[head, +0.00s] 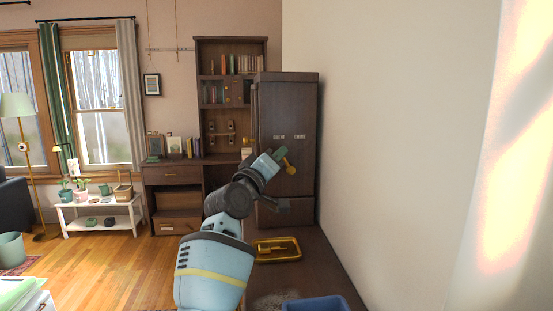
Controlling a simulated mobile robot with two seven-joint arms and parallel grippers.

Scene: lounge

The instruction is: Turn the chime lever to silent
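The brass chime lever (290,168), with a round end, shows on the front of a tall dark wooden cabinet (300,110). Two small pale labels, a left one (279,137) and a right one (299,137), sit above it; their lettering is too small to read surely. My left gripper (278,156) is in front of the cabinet, just left of the lever and overlapping its upper part in the picture. Whether it touches the lever, and whether its greenish fingers are open or shut, I cannot tell. My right gripper is out of view.
A yellow tray (262,257) and a blue bin (316,304) are low on the dark surface before the cabinet. A bookcase and desk (175,174) stand left of it, with a plain wall (400,150) on the right. Wooden floor is open at left.

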